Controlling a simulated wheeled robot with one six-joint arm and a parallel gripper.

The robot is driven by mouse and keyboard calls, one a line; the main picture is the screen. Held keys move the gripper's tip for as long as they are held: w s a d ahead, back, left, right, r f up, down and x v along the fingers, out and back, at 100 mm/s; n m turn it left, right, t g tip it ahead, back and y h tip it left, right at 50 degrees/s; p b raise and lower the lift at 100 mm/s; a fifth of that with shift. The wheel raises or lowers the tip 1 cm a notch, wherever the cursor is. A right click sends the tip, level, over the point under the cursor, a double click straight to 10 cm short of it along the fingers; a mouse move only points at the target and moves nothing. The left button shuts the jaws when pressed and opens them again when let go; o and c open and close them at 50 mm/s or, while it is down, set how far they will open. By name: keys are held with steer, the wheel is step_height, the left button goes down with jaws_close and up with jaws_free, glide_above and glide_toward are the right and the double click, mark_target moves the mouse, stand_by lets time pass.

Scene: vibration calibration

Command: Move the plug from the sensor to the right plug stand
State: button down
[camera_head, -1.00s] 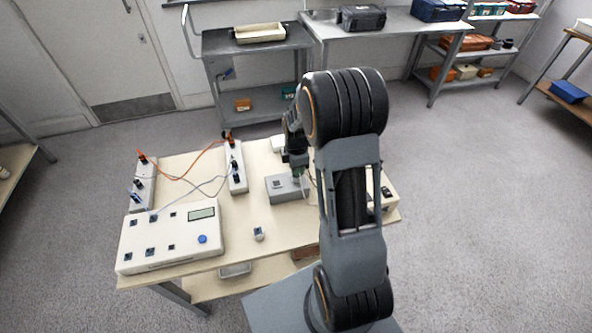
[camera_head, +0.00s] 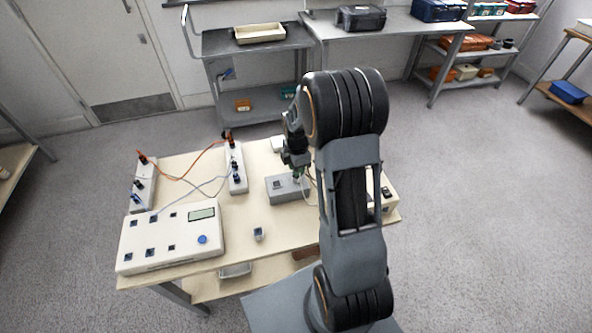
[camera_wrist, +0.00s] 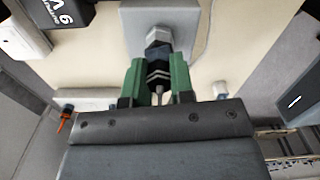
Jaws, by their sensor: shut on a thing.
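My gripper (camera_wrist: 157,82) has green fingers shut on a dark ridged plug (camera_wrist: 158,62). A silver hexagonal sensor (camera_wrist: 157,37) stands on a grey block (camera_wrist: 185,18), directly in line with the plug. I cannot tell whether plug and sensor still touch. In the head view my gripper (camera_head: 298,172) is just above the grey block (camera_head: 280,192), partly hidden by my arm. The right plug stand (camera_head: 241,186) is a white strip left of the block, with dark plugs in it. The left plug stand (camera_head: 149,172) is a similar strip.
A white instrument box (camera_head: 172,240) with a display and a blue knob stands at the table's front left. Orange and pale blue cables run between the stands. My arm hides the table's right part.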

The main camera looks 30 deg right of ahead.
steer(key=shift+r+p, duration=0.55)
steer(key=shift+r, duration=0.3)
stand_by(0.8)
steer(key=shift+r+p, duration=1.15)
steer(key=shift+r, duration=0.45)
steer(key=b, duration=0.2)
glide_above(234, 157)
steer(key=f, duration=0.6)
steer(key=shift+s+d, duration=0.15)
steer(key=shift+s, duration=0.2)
steer(key=shift+w+a+f+b, duration=0.2)
steer(key=shift+f+b, duration=0.2)
steer(key=shift+f, duration=0.35)
steer(key=shift+f+b, duration=0.6)
steer(key=shift+f, duration=0.3)
steer(key=shift+f+b, duration=0.65)
steer(key=shift+b, duration=0.05)
